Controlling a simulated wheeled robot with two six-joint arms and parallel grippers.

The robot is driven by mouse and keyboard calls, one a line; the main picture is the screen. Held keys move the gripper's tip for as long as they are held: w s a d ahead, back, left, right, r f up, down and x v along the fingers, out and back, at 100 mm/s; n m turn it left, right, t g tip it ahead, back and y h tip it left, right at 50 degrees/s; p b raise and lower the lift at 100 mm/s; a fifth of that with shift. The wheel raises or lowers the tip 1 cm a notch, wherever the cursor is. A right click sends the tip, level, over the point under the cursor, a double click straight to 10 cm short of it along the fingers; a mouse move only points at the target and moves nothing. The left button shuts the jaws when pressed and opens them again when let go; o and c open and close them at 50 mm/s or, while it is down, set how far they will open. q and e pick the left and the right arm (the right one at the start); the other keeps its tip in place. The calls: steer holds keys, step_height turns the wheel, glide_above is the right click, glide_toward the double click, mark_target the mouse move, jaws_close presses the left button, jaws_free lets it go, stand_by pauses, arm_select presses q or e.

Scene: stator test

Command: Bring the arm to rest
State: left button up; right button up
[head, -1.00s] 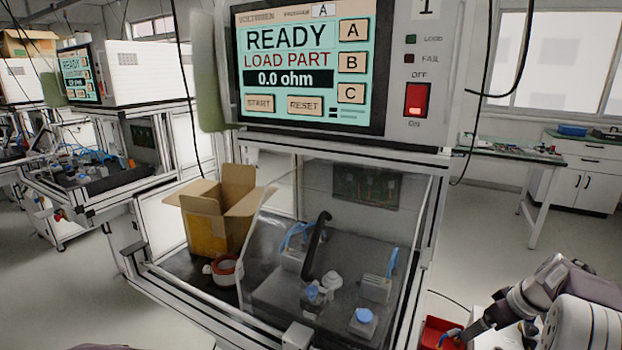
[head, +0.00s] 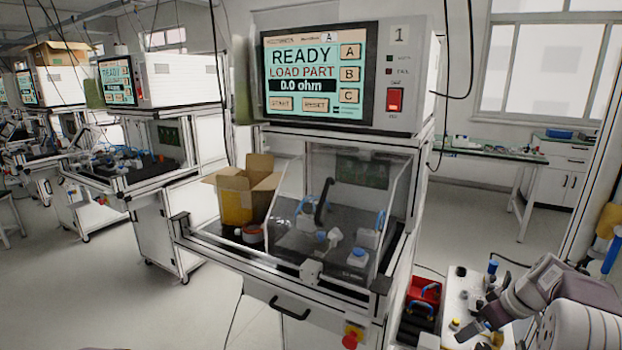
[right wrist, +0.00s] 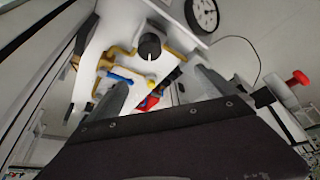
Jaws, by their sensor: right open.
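My right arm comes in from the lower right of the head view. Its gripper (head: 480,325) is over a white bench with small parts, to the right of the test machine. In the right wrist view my right gripper (right wrist: 165,88) is open, its two grey fingers apart with nothing held between them. Beyond the fingers are a black knob (right wrist: 149,46), a blue bar (right wrist: 121,76) and a small red item (right wrist: 149,102). My left gripper is not in view.
The test machine (head: 283,138) reads READY, LOAD PART, 0.0 ohm. Its tilted clear cover (head: 385,205) stands over the fixtures. An open cardboard box (head: 233,204) and an orange-red roll (head: 252,233) sit left of it. A red bin (head: 424,291) stands right of it. Floor at left is open.

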steer(key=s+a+n+g, duration=0.1)
steer(key=a+n, duration=0.1)
steer(key=a, duration=0.8)
steer(key=s+a+n+g, duration=0.1)
steer(key=s+a+n, duration=0.1)
steer(key=a, duration=0.8)
steer(key=s+a+f+m+g+h, duration=0.1)
steer(key=s+a+f+m, duration=0.15)
steer(key=s+f, duration=0.4)
steer(key=s+a+f+m+g, duration=0.1)
steer(key=s+f+m, duration=0.2)
steer(key=s, duration=0.7)
arm_select(q)
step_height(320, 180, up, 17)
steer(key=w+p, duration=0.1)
steer(key=p, duration=1.6)
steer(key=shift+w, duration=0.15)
arm_select(e)
step_height(320, 180, up, 18)
steer(key=w+m, duration=0.1)
steer(key=m, duration=0.1)
steer(key=shift+w+t, duration=0.25)
steer(key=shift+t, duration=0.05)
